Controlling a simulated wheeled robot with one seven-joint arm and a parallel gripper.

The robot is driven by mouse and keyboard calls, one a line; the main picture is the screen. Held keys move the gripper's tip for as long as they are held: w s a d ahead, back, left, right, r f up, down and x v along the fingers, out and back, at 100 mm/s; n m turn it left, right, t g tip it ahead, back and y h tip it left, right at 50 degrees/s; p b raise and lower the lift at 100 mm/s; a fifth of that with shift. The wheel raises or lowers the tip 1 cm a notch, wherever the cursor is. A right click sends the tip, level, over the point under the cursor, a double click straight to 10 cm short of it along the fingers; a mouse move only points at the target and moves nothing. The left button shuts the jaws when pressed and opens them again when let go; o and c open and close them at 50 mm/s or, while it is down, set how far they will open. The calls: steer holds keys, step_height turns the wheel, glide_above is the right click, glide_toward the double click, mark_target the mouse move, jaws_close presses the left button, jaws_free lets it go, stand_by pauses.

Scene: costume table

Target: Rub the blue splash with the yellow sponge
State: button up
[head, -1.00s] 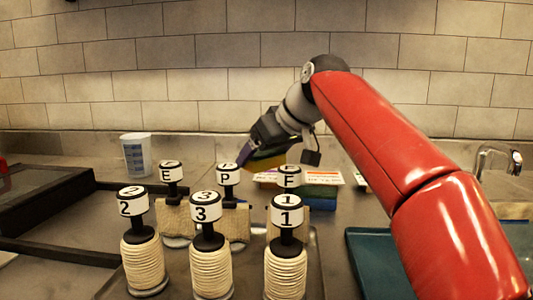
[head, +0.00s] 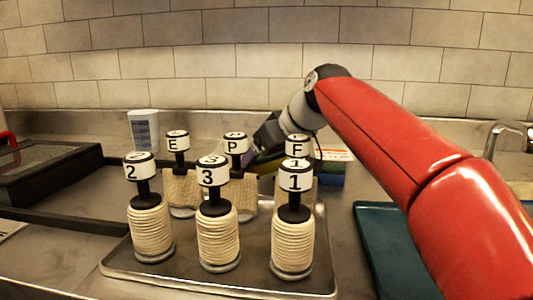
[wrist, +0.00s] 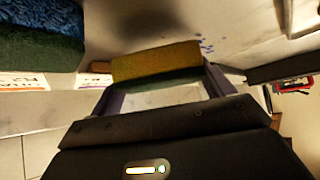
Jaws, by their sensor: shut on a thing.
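My gripper (wrist: 162,82) is shut on the yellow sponge (wrist: 155,62), which has a green layer on its underside. In the wrist view the sponge sits across the fingertips. Small blue marks of the splash (wrist: 205,46) show on the grey surface just beyond the sponge's right end; the sponge may hide more of it. In the head view my gripper (head: 267,140) is low behind the lettered stamps, and only part of the sponge (head: 266,166) shows between them. I cannot tell whether the sponge touches the counter. The splash is hidden in the head view.
A blue sponge with a green layer (wrist: 40,32) lies left in the wrist view. A measuring cup (head: 144,130) stands back left; a teal tray (head: 385,240) lies right.

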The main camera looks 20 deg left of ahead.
steer(key=shift+f+b, duration=0.8)
steer(key=shift+f, duration=0.25)
stand_by(0.5)
steer(key=shift+a, duration=0.1)
